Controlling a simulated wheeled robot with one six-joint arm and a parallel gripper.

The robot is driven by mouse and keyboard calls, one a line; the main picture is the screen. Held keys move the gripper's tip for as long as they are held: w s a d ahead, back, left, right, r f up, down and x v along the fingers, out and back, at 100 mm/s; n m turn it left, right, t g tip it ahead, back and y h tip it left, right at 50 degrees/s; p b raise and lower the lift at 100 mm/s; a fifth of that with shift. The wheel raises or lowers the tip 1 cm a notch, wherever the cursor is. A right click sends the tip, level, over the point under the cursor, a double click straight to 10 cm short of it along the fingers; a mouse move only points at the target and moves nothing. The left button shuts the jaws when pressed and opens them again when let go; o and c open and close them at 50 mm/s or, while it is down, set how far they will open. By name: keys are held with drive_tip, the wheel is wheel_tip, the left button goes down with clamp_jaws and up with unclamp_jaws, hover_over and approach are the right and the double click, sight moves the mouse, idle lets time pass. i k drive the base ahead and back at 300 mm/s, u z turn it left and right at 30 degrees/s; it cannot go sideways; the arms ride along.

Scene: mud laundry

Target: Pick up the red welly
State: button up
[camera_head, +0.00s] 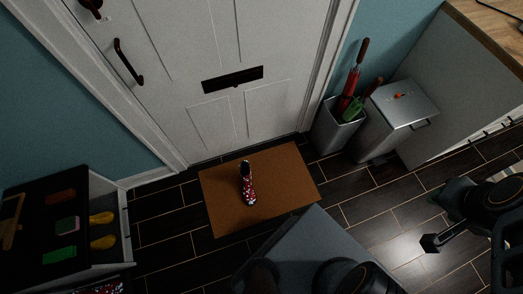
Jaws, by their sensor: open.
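My gripper (432,242) is at the lower right, out over the dark floor. It is well to the right of the welly and apart from it. It is open and nothing shows between its fingers.
A white door (220,45) stands behind the mat. A grey umbrella bin (335,130) and a lidded grey bin (385,125) stand at the right near a white cabinet (450,80). A shelf unit (100,215) stands at the left. Dark floor (375,210) right of the mat is clear.

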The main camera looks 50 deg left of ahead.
sight(250, 197)
drive_tip(key=i, duration=0.55)
drive_tip(key=u, duration=3.2)
drive_tip(key=i, duration=0.5)
drive_tip(key=z, duration=0.05)
